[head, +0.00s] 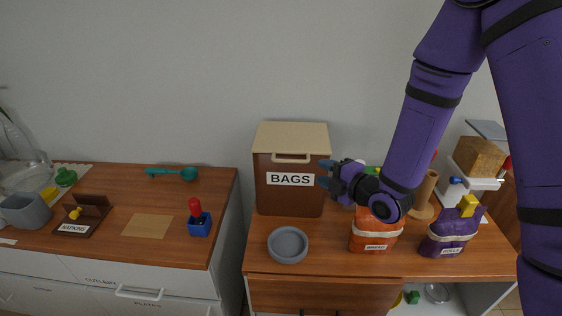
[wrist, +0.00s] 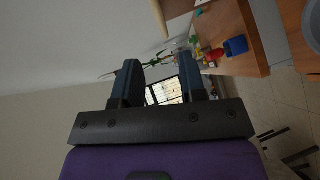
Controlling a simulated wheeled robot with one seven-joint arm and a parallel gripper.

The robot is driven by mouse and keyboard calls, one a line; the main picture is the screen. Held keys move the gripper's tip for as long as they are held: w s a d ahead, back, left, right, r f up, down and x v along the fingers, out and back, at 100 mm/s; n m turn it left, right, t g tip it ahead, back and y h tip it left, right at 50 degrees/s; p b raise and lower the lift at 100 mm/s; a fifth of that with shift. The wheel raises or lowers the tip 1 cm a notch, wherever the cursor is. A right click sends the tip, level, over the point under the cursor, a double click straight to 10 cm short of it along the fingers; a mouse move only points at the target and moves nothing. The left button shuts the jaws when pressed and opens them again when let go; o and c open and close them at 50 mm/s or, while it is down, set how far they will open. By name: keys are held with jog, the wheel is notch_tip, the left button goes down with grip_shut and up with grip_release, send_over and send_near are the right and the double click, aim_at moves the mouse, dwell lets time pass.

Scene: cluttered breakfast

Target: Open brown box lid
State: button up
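The brown box (head: 290,197) labelled BAGS stands on the right counter against the wall in the head view. Its beige lid (head: 291,137) lies shut on top, with a pale handle (head: 291,159) on its front edge. My gripper (head: 325,174) is just right of the box, level with its upper part, with its fingers pointing left. In the wrist view the two dark fingers of my gripper (wrist: 160,85) are spread apart with nothing between them. A pale edge, possibly the lid (wrist: 176,8), shows at the top of that view. I cannot tell whether a finger touches the box.
A grey bowl (head: 288,258) stands in front of the box. An orange bag (head: 376,232) and a purple bag (head: 449,236) stand to the right, below my arm. A gap separates the left counter (head: 120,250) from the right one. The wall is close behind.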

aim_at(294, 162)
jog(key=x, duration=1.1)
jog(key=shift+s+a+f, duration=0.1)
jog(key=shift+s+a, duration=0.15)
jog(key=shift+a, duration=0.2)
grip_shut()
